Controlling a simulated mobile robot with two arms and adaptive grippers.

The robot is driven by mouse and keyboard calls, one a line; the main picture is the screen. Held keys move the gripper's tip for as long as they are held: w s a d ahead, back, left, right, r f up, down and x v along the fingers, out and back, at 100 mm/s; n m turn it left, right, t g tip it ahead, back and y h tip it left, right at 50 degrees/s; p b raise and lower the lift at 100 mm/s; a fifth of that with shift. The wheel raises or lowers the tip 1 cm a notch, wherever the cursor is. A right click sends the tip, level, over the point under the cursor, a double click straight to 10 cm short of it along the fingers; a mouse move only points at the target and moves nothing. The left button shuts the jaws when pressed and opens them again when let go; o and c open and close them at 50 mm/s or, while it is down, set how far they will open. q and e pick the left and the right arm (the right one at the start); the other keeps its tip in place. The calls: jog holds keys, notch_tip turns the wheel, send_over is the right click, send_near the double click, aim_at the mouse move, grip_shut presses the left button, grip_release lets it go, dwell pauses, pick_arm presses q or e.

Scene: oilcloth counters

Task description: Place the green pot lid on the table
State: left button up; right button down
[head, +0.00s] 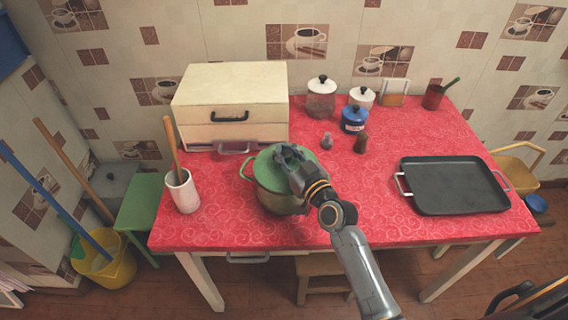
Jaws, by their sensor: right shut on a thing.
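The green pot lid (268,172) sits on top of the green pot (279,204), which stands on the red patterned table (349,221) near its front edge. My right gripper (283,155) is over the top of the lid and shut on it at the middle; its fingers hide the knob. I cannot tell whether the lid is raised slightly off the pot rim.
A white utensil cup (184,195) stands left of the pot, and a cream bread box (232,90) behind it. A black tray (455,185) lies on the right. The cloth between pot and tray is clear.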

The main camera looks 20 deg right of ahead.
notch_tip(320, 180, down, 3)
jog(key=shift+r+b, duration=0.2)
jog(key=shift+b, duration=0.5)
jog(key=shift+s+a, duration=0.1)
jog(key=c, duration=1.5)
grip_release()
jog(key=o, duration=0.5)
